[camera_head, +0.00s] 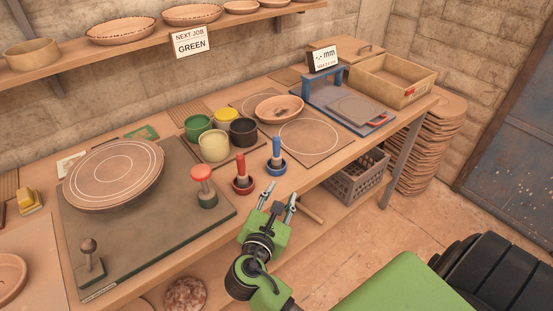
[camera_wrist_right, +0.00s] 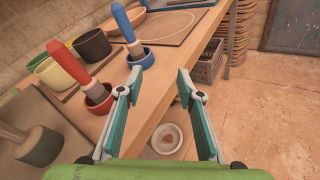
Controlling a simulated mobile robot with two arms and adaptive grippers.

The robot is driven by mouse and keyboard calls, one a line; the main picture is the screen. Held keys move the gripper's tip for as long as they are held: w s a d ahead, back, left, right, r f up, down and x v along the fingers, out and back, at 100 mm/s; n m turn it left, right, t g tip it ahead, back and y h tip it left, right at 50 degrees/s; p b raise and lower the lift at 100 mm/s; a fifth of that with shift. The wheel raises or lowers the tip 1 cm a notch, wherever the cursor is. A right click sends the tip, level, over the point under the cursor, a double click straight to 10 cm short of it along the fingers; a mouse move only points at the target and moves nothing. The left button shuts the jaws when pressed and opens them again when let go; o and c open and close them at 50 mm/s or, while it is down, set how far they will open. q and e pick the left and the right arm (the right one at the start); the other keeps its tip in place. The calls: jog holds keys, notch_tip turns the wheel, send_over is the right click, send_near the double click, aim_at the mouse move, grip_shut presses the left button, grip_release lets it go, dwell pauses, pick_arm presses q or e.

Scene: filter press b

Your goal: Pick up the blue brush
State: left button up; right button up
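The blue brush (camera_head: 276,148) stands upright, bristle end down, in a small dark blue cup (camera_head: 276,168) near the bench's front edge. In the right wrist view, the blue brush (camera_wrist_right: 123,24) leans at upper left, beyond the fingers, with its blue cup (camera_wrist_right: 147,61) below. My right gripper (camera_head: 281,195) is open and empty, just off the bench's front edge, nearer me than the blue brush and apart from it. Its two fingers (camera_wrist_right: 160,85) also show spread in the right wrist view. My left gripper is in neither view.
A red brush (camera_head: 240,166) in a red cup stands left of the blue one. Green, yellow, black and cream pots (camera_head: 214,146) stand behind. A red-topped knob (camera_head: 202,175) is farther left. A grey crate (camera_head: 352,181) sits under the bench.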

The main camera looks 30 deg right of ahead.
aim_at(276, 145)
jog(key=w+r+n, duration=0.1)
jog(key=w+a+r+n+t+h, duration=0.1)
jog(key=r, duration=0.1)
jog(key=w+a+r+n, duration=0.1)
jog(key=n, duration=0.1)
jog(key=shift+r+t+h, duration=0.3)
jog(key=shift+r+t, duration=0.05)
jog(key=shift+t, duration=0.05)
jog(key=shift+n, duration=0.3)
jog(key=x, duration=0.2)
jog(key=p+x, duration=0.1)
jog(key=x, duration=0.5)
jog(key=shift+w+r, duration=0.2)
jog(key=shift+r, duration=0.1)
jog(key=x, duration=0.2)
jog(key=p+x, duration=0.1)
jog(key=x, duration=0.2)
jog(key=shift+w+a+r+p, duration=0.2)
jog(key=shift+w+a+p, duration=0.05)
jog(key=shift+p, duration=0.05)
jog(key=shift+w+d, duration=0.25)
jog(key=shift+s, duration=0.1)
grip_shut()
